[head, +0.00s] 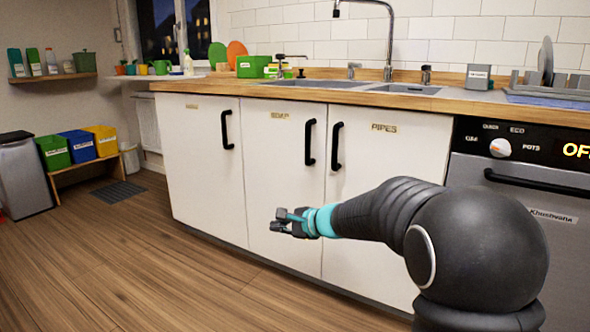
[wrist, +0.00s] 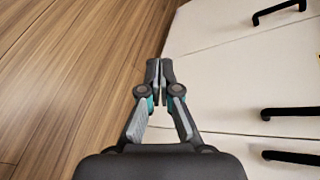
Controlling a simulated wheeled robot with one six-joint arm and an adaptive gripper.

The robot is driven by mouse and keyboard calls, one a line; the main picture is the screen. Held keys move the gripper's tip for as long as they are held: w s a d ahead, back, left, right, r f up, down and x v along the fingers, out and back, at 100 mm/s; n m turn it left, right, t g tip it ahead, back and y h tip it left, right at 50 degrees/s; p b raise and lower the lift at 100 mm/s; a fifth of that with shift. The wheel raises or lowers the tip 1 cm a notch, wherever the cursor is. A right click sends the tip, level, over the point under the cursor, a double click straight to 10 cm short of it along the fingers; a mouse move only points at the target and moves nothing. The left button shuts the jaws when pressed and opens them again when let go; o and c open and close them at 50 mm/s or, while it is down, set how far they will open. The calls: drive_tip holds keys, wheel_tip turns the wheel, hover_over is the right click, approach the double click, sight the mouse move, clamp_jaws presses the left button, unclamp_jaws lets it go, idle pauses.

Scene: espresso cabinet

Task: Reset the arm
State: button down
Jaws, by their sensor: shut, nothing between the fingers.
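My gripper (head: 282,221) is at the end of my dark arm, in front of the white cabinet doors in the head view. Its teal wrist band shows beside the fingers. In the wrist view, the gripper (wrist: 160,72) has its fingertips together with nothing between them. It points along the boundary between the wooden floor (wrist: 60,80) and the white cabinet front (wrist: 225,75). I cannot tell the exact gap between the gripper and the doors.
White doors with black handles (head: 310,145) are closed. A dishwasher (head: 525,190) stands at the right, its display partly cut off. The sink counter (head: 440,99) runs above. Open floor (head: 110,250) lies at the left, with coloured bins (head: 80,146) and a grey bin (head: 22,180) beyond.

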drive_tip(key=s+d+n+g+h+p, duration=0.2)
drive_tip(key=s+d+n, duration=0.2)
drive_tip(key=s, duration=0.6)
drive_tip(key=s+d+n+g+h+p, duration=0.1)
drive_tip(key=s+d+n+h, duration=0.25)
drive_tip(key=s, duration=0.55)
drive_tip(key=s+d+n+g+h+p, duration=0.2)
drive_tip(key=s+d+n, duration=0.3)
drive_tip(key=s, duration=0.5)
drive_tip(key=s+d+r+n+t+h+p, duration=0.2)
drive_tip(key=s+d+r+p, duration=0.2)
drive_tip(key=s+d+r, duration=0.3)
drive_tip(key=shift+s+d+r+h+p, duration=0.3)
drive_tip(key=shift+s+r, duration=0.6)
drive_tip(key=shift+s, duration=0.9)
drive_tip(key=shift+a, duration=0.1)
